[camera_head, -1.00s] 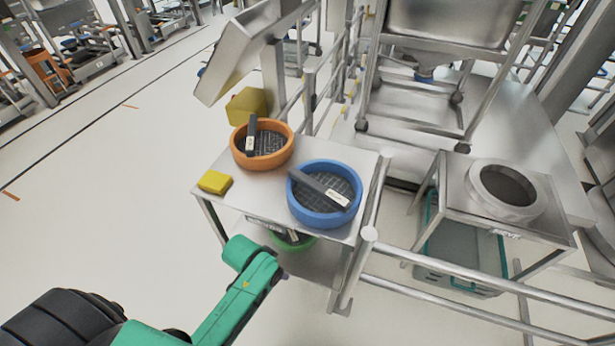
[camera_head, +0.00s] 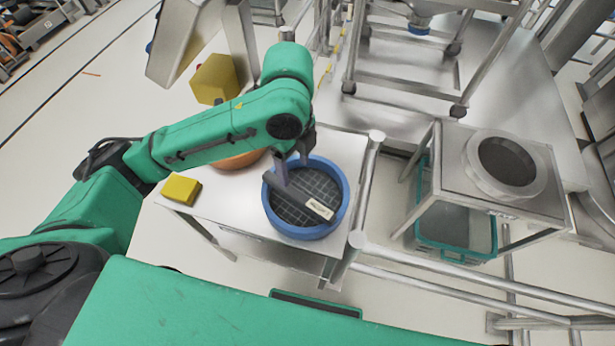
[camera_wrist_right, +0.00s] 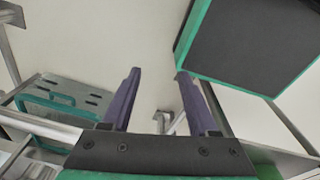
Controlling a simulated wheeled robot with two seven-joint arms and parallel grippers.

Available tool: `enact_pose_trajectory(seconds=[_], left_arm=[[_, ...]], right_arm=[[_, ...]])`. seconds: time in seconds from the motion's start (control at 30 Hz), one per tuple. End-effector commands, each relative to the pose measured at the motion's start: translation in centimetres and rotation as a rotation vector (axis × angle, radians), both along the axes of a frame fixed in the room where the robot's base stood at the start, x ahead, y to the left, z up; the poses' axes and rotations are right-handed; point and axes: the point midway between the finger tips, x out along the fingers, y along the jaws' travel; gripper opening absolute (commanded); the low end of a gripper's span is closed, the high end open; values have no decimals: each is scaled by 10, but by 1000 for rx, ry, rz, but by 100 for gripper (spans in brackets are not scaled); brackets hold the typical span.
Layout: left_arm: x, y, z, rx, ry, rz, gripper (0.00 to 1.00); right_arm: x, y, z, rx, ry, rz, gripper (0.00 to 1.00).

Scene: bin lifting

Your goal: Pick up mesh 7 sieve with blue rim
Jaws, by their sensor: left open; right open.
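Whether the fingers touch the rim I cannot tell. My left arm covers part of the table behind. My right gripper (camera_wrist_right: 158,74) is open and empty in the right wrist view, with floor beyond its fingers; the sieve is not in that view.
An orange-rimmed sieve (camera_head: 237,162) is mostly hidden behind my left arm. A yellow block (camera_head: 181,190) lies at the table's left edge. Metal rails run along the table's right side. A stand with a round metal ring (camera_head: 503,165) stands to the right, above a teal-edged bin (camera_head: 455,236).

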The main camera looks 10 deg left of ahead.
Motion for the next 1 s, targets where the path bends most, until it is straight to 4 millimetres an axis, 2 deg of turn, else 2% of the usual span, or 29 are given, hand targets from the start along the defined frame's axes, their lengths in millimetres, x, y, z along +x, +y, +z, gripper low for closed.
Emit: enact_pose_trajectory(seconds=[0.13, 0.3, 0.37, 0.47, 0.7, 0.93, 0.97, 1.0], left_arm=[[-2, 0, -31, 3, 10, -1, 70], [-2, 0, -73, 0, 5, 0, 70], [-2, -1, -83, -2, 4, 1, 70], [-2, -1, -94, -1, 3, 1, 70], [-1, -4, -137, -2, 2, 1, 70], [0, -4, -143, -3, -2, 0, 70], [0, -4, -143, -3, -1, 0, 66], [0, -4, -143, -3, -1, 0, 51]], right_arm=[[0, 0, -2, 0, 1, -1, 60], [-21, 1, -3, 0, 33, -1, 60], [-24, 2, -3, 1, 38, -2, 60], [-22, 4, -2, 5, 35, -3, 60], [-7, 7, 3, 9, 10, -2, 60], [-8, 6, 3, 9, 13, -1, 60], [-9, 6, 3, 9, 13, -1, 60], [-9, 6, 3, 8, 13, -1, 60]])
